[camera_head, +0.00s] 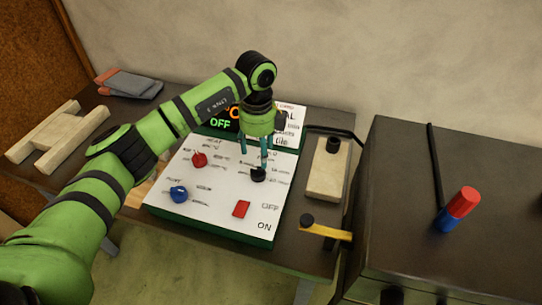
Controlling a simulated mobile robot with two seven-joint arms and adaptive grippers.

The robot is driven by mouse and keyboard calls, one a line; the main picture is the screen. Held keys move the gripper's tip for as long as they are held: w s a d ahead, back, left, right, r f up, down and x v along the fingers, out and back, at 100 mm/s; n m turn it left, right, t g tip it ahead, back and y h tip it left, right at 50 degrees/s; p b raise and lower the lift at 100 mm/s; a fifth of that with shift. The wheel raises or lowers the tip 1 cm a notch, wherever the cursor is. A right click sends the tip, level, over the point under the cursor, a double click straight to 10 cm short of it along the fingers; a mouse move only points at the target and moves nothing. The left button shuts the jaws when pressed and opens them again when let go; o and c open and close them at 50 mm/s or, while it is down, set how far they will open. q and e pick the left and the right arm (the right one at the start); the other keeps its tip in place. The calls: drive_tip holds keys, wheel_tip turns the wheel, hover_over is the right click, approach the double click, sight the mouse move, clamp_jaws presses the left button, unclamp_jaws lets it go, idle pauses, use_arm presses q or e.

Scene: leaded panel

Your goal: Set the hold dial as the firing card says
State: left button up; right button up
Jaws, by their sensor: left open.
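The control panel (215,215) has a white sloping face with a red dial (199,160), a blue dial (179,193) and a black dial (258,174). The dial labels are too small to read surely, so I cannot confirm which is the hold dial. The firing card (288,127) stands behind the panel, partly hidden by my gripper; only "AL" and "tile" are legible. My left gripper (254,158) is open and points down, its fingertips just above or beside the black dial. I cannot tell whether they touch it. My right gripper is out of view.
A red rocker switch (241,208) sits near OFF and ON labels. The display (221,124) shows green "OFF" and a partly covered orange figure.

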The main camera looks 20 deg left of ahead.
sight(257, 168)
use_arm(q)
drive_tip(key=f, duration=0.1)
drive_tip(key=s+f+p, duration=0.1)
drive_tip(key=f+p, duration=0.1)
drive_tip(key=f, duration=0.1)
drive_tip(key=shift+s+a, duration=0.3)
drive_tip(key=shift+s, duration=0.05)
drive_tip(key=shift+w+f, duration=0.25)
drive_tip(key=shift+f, duration=0.95)
drive_tip(key=c, duration=1.1)
drive_tip(key=shift+c, duration=0.2)
drive_tip(key=shift+r, duration=0.1)
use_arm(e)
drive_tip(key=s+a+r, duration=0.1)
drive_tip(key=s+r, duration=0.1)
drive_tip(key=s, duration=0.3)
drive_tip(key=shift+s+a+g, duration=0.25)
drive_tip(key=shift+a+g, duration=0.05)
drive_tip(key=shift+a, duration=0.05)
